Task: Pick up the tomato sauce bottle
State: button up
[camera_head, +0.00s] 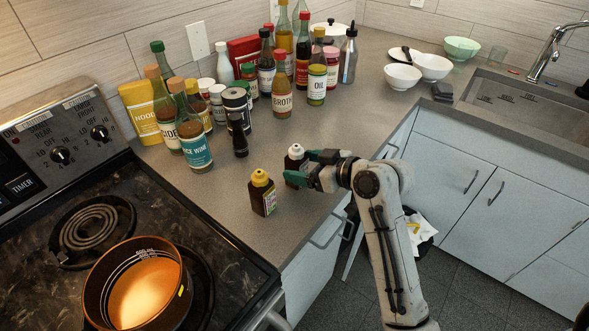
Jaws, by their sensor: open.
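Two small dark bottles stand on the counter near its front edge. One has a yellow cap and a pale label (263,193); the other has a white cap (295,157). I cannot read either label, so I cannot tell which of them, if either, is the tomato sauce bottle. My gripper (303,168) reaches in from the right, with its green-tipped fingers open at the white-capped bottle. The fingers hide this bottle's lower part, and I cannot tell whether they touch it. The yellow-capped bottle is apart from the fingers, to their lower left.
Several sauce and spice bottles (315,84) crowd the back of the counter (235,215). A coil stove with an orange-lit pot (150,285) is at lower left. White bowls (402,76) and a sink (520,100) are at right. Bare counter lies left of the two small bottles.

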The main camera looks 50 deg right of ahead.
aim_at(291, 161)
jog(key=x, duration=0.3)
jog(key=p+x, duration=0.1)
jog(key=x, duration=0.1)
jog(key=shift+w+d+r, duration=0.15)
jog(key=shift+d, duration=0.2)
jog(key=c, duration=1.2)
